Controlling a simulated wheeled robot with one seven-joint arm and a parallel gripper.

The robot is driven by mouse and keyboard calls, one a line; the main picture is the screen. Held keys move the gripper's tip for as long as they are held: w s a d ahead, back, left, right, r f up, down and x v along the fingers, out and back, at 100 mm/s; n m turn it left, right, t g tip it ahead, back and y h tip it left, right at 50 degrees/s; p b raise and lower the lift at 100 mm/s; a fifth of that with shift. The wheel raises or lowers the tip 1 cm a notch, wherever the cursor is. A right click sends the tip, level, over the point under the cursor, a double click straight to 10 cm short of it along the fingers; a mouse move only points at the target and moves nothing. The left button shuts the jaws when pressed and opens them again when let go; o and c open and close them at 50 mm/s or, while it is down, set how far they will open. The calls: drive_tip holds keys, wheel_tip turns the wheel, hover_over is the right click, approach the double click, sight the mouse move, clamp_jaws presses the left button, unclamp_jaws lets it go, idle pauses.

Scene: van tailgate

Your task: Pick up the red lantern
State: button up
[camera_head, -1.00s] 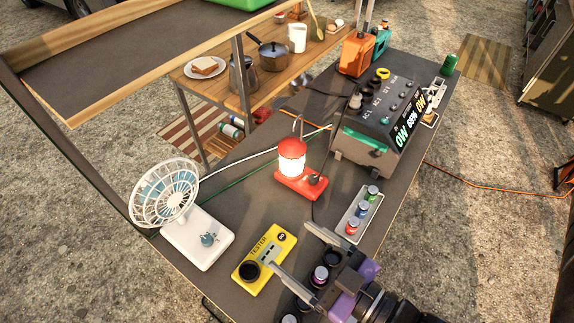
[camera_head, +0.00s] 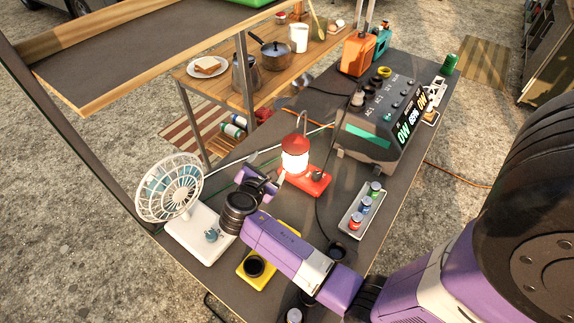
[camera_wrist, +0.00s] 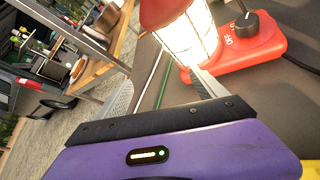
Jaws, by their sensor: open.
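The red lantern (camera_head: 295,155) stands upright on the dark table, its lit cage glowing, with a wire handle on top and a red base with a black knob. It also shows close up in the wrist view (camera_wrist: 190,35), its top cut off by the frame. My gripper (camera_head: 272,168) is open and empty, just left of the lantern at about base height. In the wrist view a grey finger of my gripper (camera_wrist: 205,83) overlaps the lower part of the lantern. I cannot tell whether it touches.
A white fan (camera_head: 172,190) stands left of my wrist. A yellow tester (camera_head: 258,268) lies below my arm. A tray of small jars (camera_head: 360,212) sits right of the lantern, and a power station (camera_head: 375,125) behind it. Cables run across the table near the lantern.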

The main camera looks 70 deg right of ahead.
sight(290, 167)
drive_tip(key=s+n+g, duration=0.1)
drive_tip(key=s, duration=0.1)
drive_tip(key=s+n+g, duration=0.1)
drive_tip(key=s+g, duration=0.1)
drive_tip(key=s, duration=0.1)
drive_tip(key=shift+s+d+f+n+h, duration=0.1)
drive_tip(key=shift+s+f+n+h, duration=0.1)
drive_tip(key=shift+n+h, duration=0.15)
drive_tip(key=shift+p+x, duration=0.3)
drive_tip(key=shift+x, duration=3.5)
drive_tip(key=shift+r, duration=0.15)
clamp_jaws()
wheel_tip(290, 167, up, 20)
drive_tip(key=shift+p, duration=0.75)
